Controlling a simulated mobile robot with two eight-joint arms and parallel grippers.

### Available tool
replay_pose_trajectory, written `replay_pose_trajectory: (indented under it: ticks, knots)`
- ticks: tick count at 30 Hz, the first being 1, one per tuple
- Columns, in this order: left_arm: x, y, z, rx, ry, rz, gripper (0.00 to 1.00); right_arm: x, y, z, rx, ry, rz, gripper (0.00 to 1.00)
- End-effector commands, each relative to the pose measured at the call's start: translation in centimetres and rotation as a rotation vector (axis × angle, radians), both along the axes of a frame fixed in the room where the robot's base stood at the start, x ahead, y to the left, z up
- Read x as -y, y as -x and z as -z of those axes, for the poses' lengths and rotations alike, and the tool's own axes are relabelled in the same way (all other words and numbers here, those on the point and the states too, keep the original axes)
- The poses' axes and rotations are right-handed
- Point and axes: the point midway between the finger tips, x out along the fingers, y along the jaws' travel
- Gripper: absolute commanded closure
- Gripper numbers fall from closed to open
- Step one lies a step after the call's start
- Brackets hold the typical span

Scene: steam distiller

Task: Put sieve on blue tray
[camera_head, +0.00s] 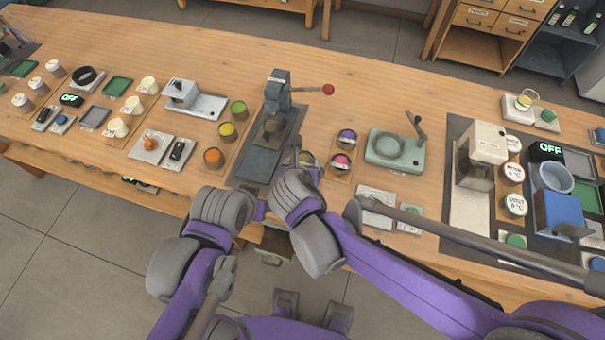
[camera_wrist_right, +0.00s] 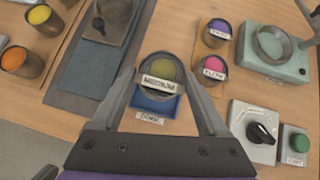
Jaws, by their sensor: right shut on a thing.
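In the right wrist view, a round grey-rimmed cup or ring with olive material inside, apparently the sieve (camera_wrist_right: 161,68), sits between the fingers of my right gripper (camera_wrist_right: 163,80). The gripper is shut on it. A white label crosses its front; I cannot read it surely. The blue tray (camera_wrist_right: 153,104) shows just below it in the picture, with a label at its front edge. I cannot tell whether the two touch. In the head view my right gripper (camera_head: 297,164) hides most of both. My left gripper (camera_head: 259,210) is at the table's front edge, its fingers unclear.
A dark press (camera_head: 277,95) with a red-knobbed lever stands left of the right gripper. Purple and pink cups (camera_head: 342,151) and a green device (camera_head: 394,150) stand to its right. Orange, yellow and green cups (camera_head: 227,131) are on the left. A dial box (camera_wrist_right: 256,131) is near the front.

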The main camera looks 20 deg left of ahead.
Motion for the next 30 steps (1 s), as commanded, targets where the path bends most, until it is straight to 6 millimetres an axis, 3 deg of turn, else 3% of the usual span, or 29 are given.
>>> replay_pose_trajectory:
  ticks: [12, 30]
  knots:
    - [0.0, 0.3, 1.0, -0.005, 0.000, 0.000, 0.50, 0.0, 0.0, 4.9, -0.001, 0.000, 0.001, 0.81]
    - [0.0, 0.5, 2.0, -0.010, 0.000, 0.000, 0.50, 0.0, 0.0, 5.9, -0.001, -0.001, 0.001, 0.81]
